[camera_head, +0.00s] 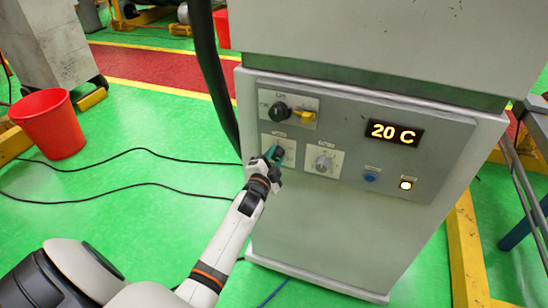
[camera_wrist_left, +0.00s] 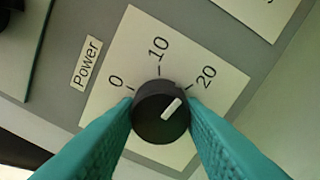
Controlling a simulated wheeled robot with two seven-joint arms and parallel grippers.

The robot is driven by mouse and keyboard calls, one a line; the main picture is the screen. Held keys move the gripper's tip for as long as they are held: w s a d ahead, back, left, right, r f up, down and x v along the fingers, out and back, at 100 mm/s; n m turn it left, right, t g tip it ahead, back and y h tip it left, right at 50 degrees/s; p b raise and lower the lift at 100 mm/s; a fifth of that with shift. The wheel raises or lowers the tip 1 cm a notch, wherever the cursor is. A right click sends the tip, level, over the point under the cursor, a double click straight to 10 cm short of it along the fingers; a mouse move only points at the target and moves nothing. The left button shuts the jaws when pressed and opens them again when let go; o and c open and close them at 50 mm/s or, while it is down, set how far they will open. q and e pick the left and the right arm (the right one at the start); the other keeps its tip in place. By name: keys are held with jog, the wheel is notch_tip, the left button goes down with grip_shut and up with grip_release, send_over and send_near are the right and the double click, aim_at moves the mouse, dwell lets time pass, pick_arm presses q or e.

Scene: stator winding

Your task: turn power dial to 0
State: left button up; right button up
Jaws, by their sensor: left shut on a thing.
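The power dial (camera_wrist_left: 150,125) is a round black knob with a white pointer mark, on a white plate labelled Power with 0, 10 and 20. In the left wrist view its mark points up and right, toward the 20. My left gripper (camera_wrist_left: 161,104) has its teal fingers on both sides of the dial, shut on it. In the head view the left gripper (camera_head: 274,154) is at the lower left of the control panel (camera_head: 345,125) and hides the dial. My right gripper is not in view.
The grey cabinet (camera_head: 325,235) also bears a black knob (camera_head: 279,111), a yellow switch (camera_head: 303,114), a grey dial (camera_head: 323,163), a blue button (camera_head: 370,176), a lit button (camera_head: 406,184) and a display (camera_head: 394,132) reading 20 C. A red bucket (camera_head: 50,125) and cables lie left.

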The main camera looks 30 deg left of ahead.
pick_arm(q)
jog(key=n, duration=0.5)
jog(key=shift+n+p, duration=0.3)
jog(key=shift+p, duration=0.05)
jog(key=n, duration=0.4)
jog(key=shift+n+p, duration=0.3)
jog(key=n, duration=0.5)
jog(key=shift+d, duration=0.1)
jog(key=n, duration=0.4)
jog(key=shift+n, duration=0.3)
jog(key=o, duration=1)
jog(key=b+v, duration=0.1)
jog(key=v, duration=1.1)
jog(key=shift+d, duration=0.1)
